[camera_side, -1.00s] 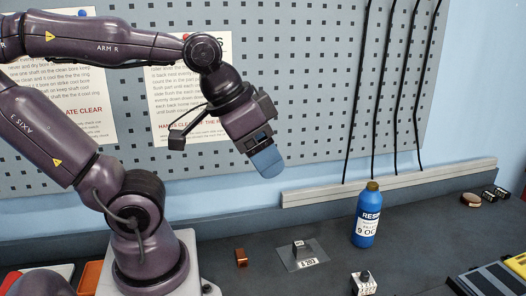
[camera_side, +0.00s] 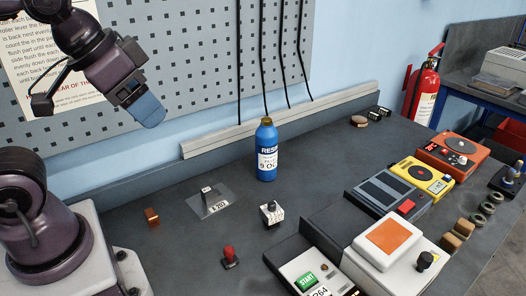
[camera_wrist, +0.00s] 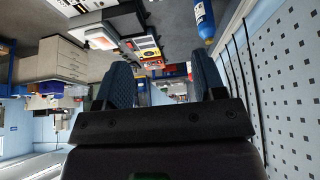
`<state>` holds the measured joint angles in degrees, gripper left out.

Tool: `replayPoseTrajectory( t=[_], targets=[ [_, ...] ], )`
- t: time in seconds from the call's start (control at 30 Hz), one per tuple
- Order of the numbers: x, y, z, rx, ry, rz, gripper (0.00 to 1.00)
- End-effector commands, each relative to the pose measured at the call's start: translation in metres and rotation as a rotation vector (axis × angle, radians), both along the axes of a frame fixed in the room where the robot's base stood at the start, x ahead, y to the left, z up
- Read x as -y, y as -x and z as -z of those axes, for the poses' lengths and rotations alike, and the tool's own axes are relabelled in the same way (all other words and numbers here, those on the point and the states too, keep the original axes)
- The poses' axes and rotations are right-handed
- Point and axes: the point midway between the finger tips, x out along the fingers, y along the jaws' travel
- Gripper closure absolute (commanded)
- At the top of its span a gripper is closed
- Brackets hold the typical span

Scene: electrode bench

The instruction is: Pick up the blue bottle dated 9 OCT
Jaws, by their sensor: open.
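The blue bottle (camera_side: 266,148) stands upright on the dark bench, near the back ledge. Its white label reads "RES..." and "9 O..."; the rest of the text curves out of sight. My gripper (camera_side: 150,112) is up at the left in the side view, in front of the pegboard, well apart from the bottle. In the side view its blue fingers overlap one another. In the wrist view my gripper (camera_wrist: 163,85) shows its two blue fingers apart with nothing between them. The bottle also shows there at the top right (camera_wrist: 204,18), cut off by the frame edge.
A clear plate with a small knob (camera_side: 208,203), a copper-coloured block (camera_side: 152,216), a white knob unit (camera_side: 271,213) and a red-topped switch (camera_side: 230,256) stand on the bench. Coloured devices, including a yellow one (camera_side: 415,176), fill the right side. Black cables hang behind the bottle.

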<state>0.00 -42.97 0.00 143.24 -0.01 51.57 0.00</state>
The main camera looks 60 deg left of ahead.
Motion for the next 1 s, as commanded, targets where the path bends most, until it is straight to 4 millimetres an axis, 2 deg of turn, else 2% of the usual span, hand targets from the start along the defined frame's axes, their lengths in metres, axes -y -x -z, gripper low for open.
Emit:
replayPoseTrajectory(
  t=[0.27, 0.4, 0.77, 0.87, 1.0],
  targets=[
    [0.000, 0.000, 0.000, 0.000, 0.000, 0.000, 0.36],
    [0.000, 0.000, 0.000, 0.000, 0.000, 0.000, 0.06],
    [-0.005, -0.004, 0.002, -0.030, -0.037, 0.013, 0.06],
    [-0.017, -0.014, 0.009, -0.109, -0.132, 0.050, 0.06],
    [-0.047, -0.039, 0.023, -0.279, -0.354, 0.145, 0.06]
  ],
)
